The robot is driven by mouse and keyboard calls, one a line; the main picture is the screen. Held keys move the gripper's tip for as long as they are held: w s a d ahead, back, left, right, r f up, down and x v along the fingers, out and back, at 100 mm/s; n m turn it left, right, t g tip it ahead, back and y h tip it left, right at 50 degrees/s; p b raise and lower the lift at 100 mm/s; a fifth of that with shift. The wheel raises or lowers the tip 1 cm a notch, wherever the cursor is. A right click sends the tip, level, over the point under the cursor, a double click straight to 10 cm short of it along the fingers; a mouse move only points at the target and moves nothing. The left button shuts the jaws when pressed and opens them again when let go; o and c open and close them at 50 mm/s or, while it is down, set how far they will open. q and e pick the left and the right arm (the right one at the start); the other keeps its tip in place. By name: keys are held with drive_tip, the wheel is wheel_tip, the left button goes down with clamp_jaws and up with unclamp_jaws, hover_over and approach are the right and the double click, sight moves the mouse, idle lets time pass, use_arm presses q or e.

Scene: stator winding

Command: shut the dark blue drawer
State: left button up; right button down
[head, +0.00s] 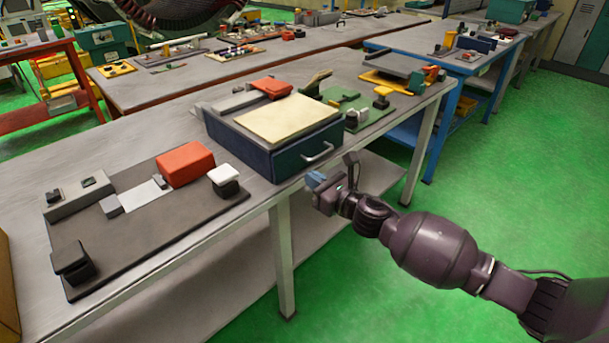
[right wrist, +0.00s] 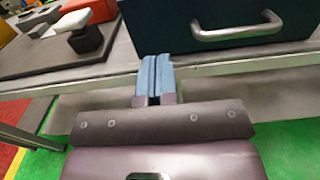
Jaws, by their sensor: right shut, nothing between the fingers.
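The dark blue drawer (head: 307,151) is part of a box on the grey bench, with a cream panel (head: 290,118) on top. Its front carries a silver bar handle (head: 318,154). I cannot tell how far out the drawer stands. In the right wrist view the drawer front (right wrist: 180,25) and handle (right wrist: 240,30) fill the top right. My right gripper (head: 315,180) is shut and empty, in front of the drawer near the bench edge. Its blue fingertips (right wrist: 155,75) lie below and left of the handle, apart from it. My left gripper is not in view.
A dark board (head: 140,225) with an orange-red block (head: 185,164) and black clamps lies left of the drawer. A green fixture (head: 350,112) stands to its right. An orange-red block (head: 271,88) sits behind the cream panel. The green floor in front is free.

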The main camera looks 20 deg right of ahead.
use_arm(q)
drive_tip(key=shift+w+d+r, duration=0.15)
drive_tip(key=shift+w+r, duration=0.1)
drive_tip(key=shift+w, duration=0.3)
use_arm(e)
drive_tip(key=v, duration=0.7)
drive_tip(key=shift+d+f, duration=0.1)
drive_tip(key=shift+d, duration=0.05)
